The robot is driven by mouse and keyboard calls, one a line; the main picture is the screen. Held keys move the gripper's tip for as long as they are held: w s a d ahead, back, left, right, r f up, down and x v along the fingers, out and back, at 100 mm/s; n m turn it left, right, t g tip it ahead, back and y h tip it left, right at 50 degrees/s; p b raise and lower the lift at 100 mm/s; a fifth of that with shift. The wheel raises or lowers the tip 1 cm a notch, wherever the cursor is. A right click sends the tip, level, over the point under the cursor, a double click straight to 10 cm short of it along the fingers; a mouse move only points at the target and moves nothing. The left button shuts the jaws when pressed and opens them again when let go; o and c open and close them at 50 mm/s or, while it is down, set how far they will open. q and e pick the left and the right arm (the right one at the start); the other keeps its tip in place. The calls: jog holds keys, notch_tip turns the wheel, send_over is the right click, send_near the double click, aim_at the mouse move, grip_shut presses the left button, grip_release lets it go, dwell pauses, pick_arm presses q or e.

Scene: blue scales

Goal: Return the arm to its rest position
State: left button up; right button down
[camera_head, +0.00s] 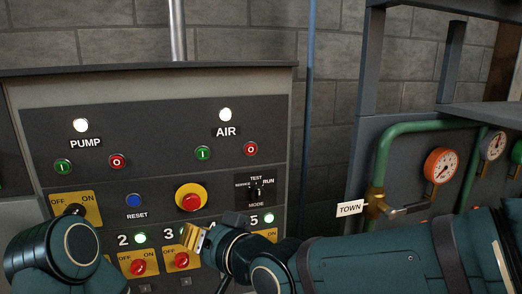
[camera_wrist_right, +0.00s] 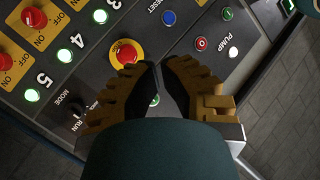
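My right arm (camera_head: 370,262) comes in from the right in the head view. Its gripper (camera_head: 194,243) has yellow pads and hangs in front of the lower control panel, by the label 3. In the right wrist view the right gripper (camera_wrist_right: 160,68) has its two ribbed fingertips close together, with nothing seen between them. I cannot tell from these views whether it touches the panel. My left arm (camera_head: 72,250) shows at the bottom left as a dark teal joint. Its gripper is not in view.
The control panel (camera_head: 150,112) has lit lamps, buttons, a red stop button (camera_head: 190,201) on yellow, a mode switch (camera_head: 256,188) and red switches (camera_head: 138,267). Green pipes (camera_head: 425,127), an orange gauge (camera_head: 440,166) and a TOWN tag (camera_head: 350,209) stand at right, near my right arm.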

jog(key=w+d+f+m+g+h, duration=0.1)
jog(key=w+d+f, duration=0.15)
jog(key=f, duration=0.35)
jog(key=w+d+f+h, duration=0.1)
jog(key=w+f, duration=0.3)
jog(key=f, duration=0.3)
jog(key=s+d+f+m+g+h+b, duration=0.15)
jog(key=d+f, duration=0.25)
jog(key=f, duration=0.5)
jog(key=s+d+f+g+h+b, duration=0.15)
jog(key=d+f, duration=0.25)
jog(key=f, duration=0.4)
jog(key=s+d+f+m+g+h, duration=0.15)
jog(key=d+f, duration=0.25)
jog(key=f, duration=0.5)
pick_arm(q)
notch_tip(320, 180, down, 6)
jog(key=w+b, duration=0.1)
jog(key=shift+d+b, duration=0.15)
jog(key=shift+b, duration=0.2)
pick_arm(e)
jog(key=s+d+f+g, duration=0.1)
jog(key=s+d+f, duration=0.2)
jog(key=s+f, duration=0.2)
jog(key=s+d+f+g+h, duration=0.1)
jog(key=s+d+f, duration=0.2)
jog(key=f, duration=0.4)
jog(key=shift+s+g, duration=0.35)
jog(key=shift+s, duration=0.5)
